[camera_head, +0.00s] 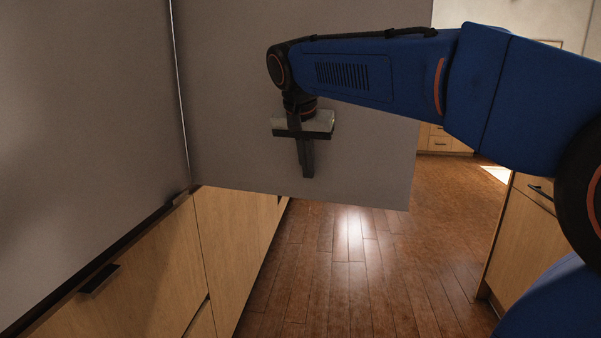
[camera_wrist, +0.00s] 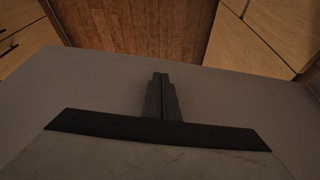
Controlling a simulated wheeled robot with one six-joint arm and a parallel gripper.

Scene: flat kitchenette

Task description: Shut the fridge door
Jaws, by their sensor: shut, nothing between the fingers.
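The fridge door (camera_head: 370,160) is a large flat grey panel, standing open and jutting out to the right across the middle of the head view. Its free edge is at right and its bottom edge hangs above the floor. It fills much of the wrist view (camera_wrist: 90,85) as a grey surface. My gripper (camera_head: 308,174) is in front of the door face, fingers pointing down, shut and empty. In the wrist view the closed fingers (camera_wrist: 160,80) lie over the grey panel; I cannot tell whether they touch it. No door handle shows.
A grey upright panel (camera_head: 80,100) stands at left, above wooden cabinet fronts (camera_head: 130,270) with a black handle (camera_head: 98,279). A wooden cabinet (camera_head: 522,235) stands at right. The wooden floor (camera_head: 350,270) between them is clear.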

